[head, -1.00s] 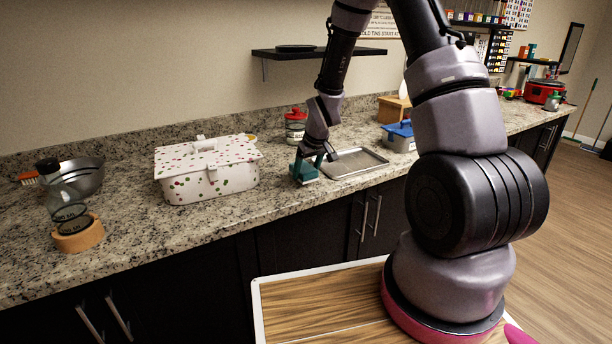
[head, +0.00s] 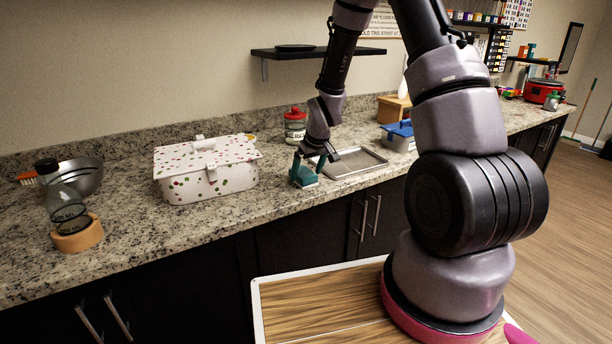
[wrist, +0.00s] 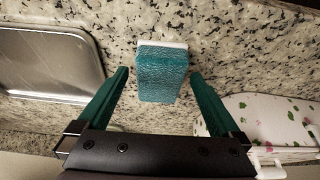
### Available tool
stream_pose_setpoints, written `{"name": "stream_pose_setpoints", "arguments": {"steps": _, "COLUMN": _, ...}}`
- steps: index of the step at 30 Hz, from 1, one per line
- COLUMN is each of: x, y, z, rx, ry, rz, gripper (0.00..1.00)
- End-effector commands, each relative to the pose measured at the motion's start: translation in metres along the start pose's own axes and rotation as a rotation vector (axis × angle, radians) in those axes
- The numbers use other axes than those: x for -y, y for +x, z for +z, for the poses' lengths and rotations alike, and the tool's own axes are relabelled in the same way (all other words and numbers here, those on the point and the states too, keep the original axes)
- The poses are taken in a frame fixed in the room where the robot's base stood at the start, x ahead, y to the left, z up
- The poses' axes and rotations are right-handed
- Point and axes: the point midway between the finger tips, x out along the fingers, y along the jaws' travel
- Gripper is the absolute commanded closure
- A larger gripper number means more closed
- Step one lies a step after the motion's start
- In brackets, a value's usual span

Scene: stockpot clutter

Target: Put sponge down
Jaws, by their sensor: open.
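The sponge (wrist: 161,73) is a teal block with a white edge. In the wrist view it rests on the speckled granite counter, between my gripper's two green fingers, with a gap on each side. My gripper (wrist: 160,80) is open around it. In the head view my gripper (head: 307,170) is low over the counter, and the sponge (head: 304,181) shows between and just below the fingers. It lies between the spotted box and the metal tray.
A white spotted lidded box (head: 208,171) stands to the left and a shallow metal tray (head: 355,163) close on the right. A red-lidded jar (head: 295,126) is behind. A blue container (head: 398,136) is farther right. The counter's front edge is near.

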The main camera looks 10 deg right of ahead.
Motion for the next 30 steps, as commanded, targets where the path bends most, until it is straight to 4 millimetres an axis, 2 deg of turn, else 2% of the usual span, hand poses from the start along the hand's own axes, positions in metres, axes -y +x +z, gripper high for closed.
{"name": "stream_pose_setpoints", "arguments": {"steps": 3, "x": 0.0, "y": -0.027, "z": -0.002, "rx": -0.006, "ry": 0.0, "rz": 0.001, "gripper": 0.0}}
{"name": "stream_pose_setpoints", "arguments": {"steps": 9, "x": -0.001, "y": -0.068, "z": -0.001, "rx": -0.004, "ry": 0.001, "rz": 0.001, "gripper": 0.0}}
{"name": "stream_pose_setpoints", "arguments": {"steps": 13, "x": 0.0, "y": -0.087, "z": -0.001, "rx": -0.005, "ry": 0.0, "rz": 0.001, "gripper": 0.0}}
{"name": "stream_pose_setpoints", "arguments": {"steps": 19, "x": 0.0, "y": -0.105, "z": -0.001, "rx": -0.003, "ry": 0.004, "rz": 0.003, "gripper": 0.0}}
{"name": "stream_pose_setpoints", "arguments": {"steps": 22, "x": -0.003, "y": -0.126, "z": -0.003, "rx": -0.015, "ry": 0.027, "rz": 0.014, "gripper": 0.0}}
{"name": "stream_pose_setpoints", "arguments": {"steps": 26, "x": -0.007, "y": -0.179, "z": -0.003, "rx": -0.043, "ry": 0.104, "rz": 0.04, "gripper": 0.0}}
{"name": "stream_pose_setpoints", "arguments": {"steps": 30, "x": -0.007, "y": -0.249, "z": 0.009, "rx": -0.083, "ry": 0.225, "rz": 0.059, "gripper": 0.0}}
